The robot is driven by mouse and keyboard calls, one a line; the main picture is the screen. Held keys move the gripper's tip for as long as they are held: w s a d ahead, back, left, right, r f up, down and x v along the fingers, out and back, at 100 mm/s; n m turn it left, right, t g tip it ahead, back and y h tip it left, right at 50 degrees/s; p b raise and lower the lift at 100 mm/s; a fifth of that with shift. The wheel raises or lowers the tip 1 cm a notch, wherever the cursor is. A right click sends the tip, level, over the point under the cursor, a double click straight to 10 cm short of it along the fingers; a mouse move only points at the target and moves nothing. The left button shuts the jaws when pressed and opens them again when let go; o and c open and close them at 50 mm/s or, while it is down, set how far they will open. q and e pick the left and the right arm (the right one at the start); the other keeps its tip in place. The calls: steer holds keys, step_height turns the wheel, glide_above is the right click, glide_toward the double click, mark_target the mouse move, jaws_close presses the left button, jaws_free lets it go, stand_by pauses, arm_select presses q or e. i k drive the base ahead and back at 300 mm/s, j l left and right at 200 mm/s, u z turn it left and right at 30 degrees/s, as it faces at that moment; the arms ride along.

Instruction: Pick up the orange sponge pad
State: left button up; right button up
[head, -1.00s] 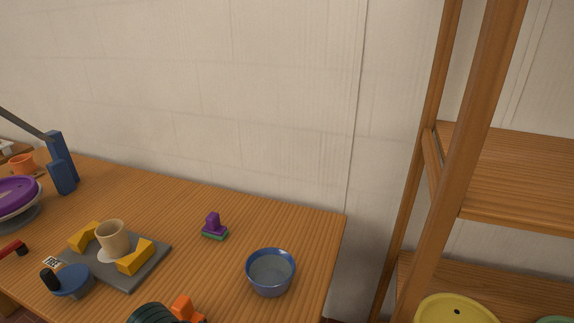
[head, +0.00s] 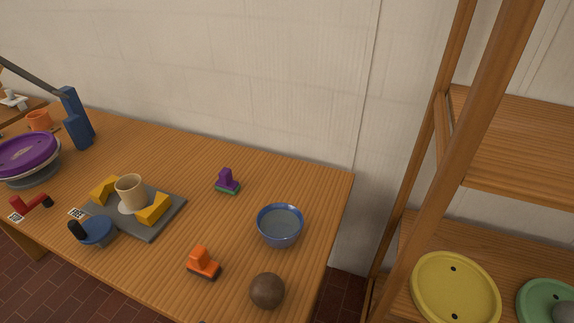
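The orange sponge pad (head: 203,262) stands on the wooden table near its front edge, right of the middle of the tabletop. It has an orange block with a raised grip on top and a dark underside. Nothing holds it. Neither of my grippers shows in the head view, so their state is hidden.
A brown ball (head: 267,291) and a blue bowl (head: 280,232) are to its right. A purple pad with a green base (head: 227,182) stands behind.

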mark_target(200, 264)
steer(key=j+u, duration=0.15)
steer(key=j, duration=0.5)
steer(key=i+j+u, duration=0.1)
steer(key=j, duration=0.6)
steer(key=i+j+u, duration=0.15)
steer(key=j, duration=0.5)
steer(key=k, duration=0.1)
